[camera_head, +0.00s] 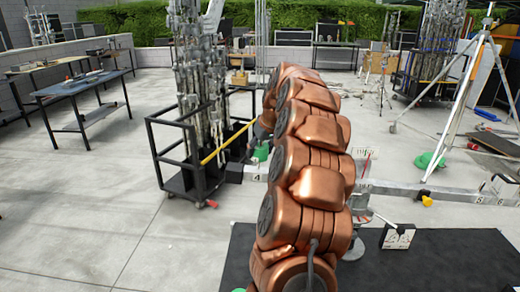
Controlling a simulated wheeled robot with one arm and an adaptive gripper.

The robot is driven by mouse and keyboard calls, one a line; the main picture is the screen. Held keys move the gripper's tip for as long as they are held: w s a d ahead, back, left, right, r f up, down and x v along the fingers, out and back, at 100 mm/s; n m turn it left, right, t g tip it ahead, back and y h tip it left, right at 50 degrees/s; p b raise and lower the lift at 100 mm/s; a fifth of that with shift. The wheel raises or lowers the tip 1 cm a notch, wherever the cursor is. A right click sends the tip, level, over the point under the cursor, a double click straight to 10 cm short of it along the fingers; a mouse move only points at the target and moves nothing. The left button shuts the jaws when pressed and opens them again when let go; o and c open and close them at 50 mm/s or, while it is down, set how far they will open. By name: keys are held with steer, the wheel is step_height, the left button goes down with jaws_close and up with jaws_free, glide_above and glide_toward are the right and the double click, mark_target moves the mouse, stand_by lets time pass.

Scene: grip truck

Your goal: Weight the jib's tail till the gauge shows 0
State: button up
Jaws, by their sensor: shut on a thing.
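A long grey beam (400,189), which looks like the jib, runs across the view from left of my arm to the right edge. Numbered marks show on it, a 4 at the left and 5 and 6 at the right. A small pale plate with a red pointer (367,161) stands just right of my arm and may be the gauge; its reading is too small to tell. A white block-like piece (397,236) with a dark mark sits on the black mat. My copper arm covers the middle of the beam.
The black mat (440,262) lies at front right. A black cart (195,180) with metal stands is left of my arm. A tripod (455,110) stands at right, with a green bag-like thing (430,161) near its foot. Worktables (75,88) are far left; the left floor is clear.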

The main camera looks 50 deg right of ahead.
mark_target(258, 170)
steer(key=shift+w+f+b, duration=0.15)
steer(key=shift+f+b, duration=0.75)
steer(key=shift+f, duration=0.7)
steer(key=shift+a+f+b, duration=0.2)
steer(key=shift+f+b, duration=0.25)
steer(key=shift+f, duration=0.5)
jaws_close()
steer(key=o, duration=1.5)
jaws_free()
steer(key=shift+r, duration=0.2)
